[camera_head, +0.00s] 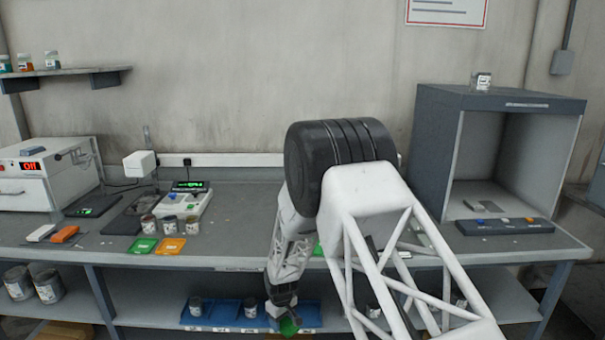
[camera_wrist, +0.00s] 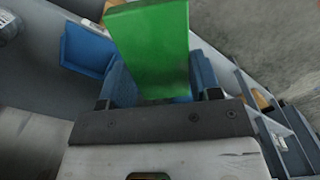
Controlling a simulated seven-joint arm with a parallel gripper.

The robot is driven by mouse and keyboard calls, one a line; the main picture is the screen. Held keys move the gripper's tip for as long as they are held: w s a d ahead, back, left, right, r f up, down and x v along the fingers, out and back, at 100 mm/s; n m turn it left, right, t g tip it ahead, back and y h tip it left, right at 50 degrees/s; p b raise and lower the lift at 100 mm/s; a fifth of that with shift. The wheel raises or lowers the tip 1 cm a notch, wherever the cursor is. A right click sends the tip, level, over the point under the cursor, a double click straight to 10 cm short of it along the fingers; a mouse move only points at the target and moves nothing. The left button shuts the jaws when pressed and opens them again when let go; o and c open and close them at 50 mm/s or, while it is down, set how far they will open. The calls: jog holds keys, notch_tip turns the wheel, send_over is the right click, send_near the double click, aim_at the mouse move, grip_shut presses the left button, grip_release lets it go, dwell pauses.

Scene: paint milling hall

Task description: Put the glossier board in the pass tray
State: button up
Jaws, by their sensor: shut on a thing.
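My gripper (camera_head: 284,312) is low, in front of the lower shelf, below the bench top. It is shut on a green board (camera_wrist: 150,45), which juts out from the jaws in the wrist view. In the head view only a small part of this board (camera_head: 290,327) shows. Another green board (camera_head: 143,245) and an orange board (camera_head: 171,246) lie on the bench at left. A bit of green (camera_head: 318,249) shows behind my arm. Blue trays (camera_head: 222,325) stand on the lower shelf, with labels too small to read. A blue tray (camera_wrist: 88,48) is left of the held board in the wrist view.
Cans stand in the blue trays, and larger cans (camera_head: 47,286) stand on the shelf at far left. Several small cans (camera_head: 170,224) crowd the bench beside a scale (camera_head: 188,200). A grey viewing booth (camera_head: 424,150) stands at right. My arm hides the bench's middle.

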jog(key=w+d+f+m, duration=0.1)
jog(key=d+f+m, duration=0.3)
jog(key=d, duration=0.8)
jog(key=d+f+m, duration=0.5)
jog(key=d+f, duration=0.3)
jog(key=d, duration=0.5)
jog(key=shift+w+f, duration=0.35)
jog(key=shift+f, duration=0.05)
jog(key=shift+s+f, duration=0.1)
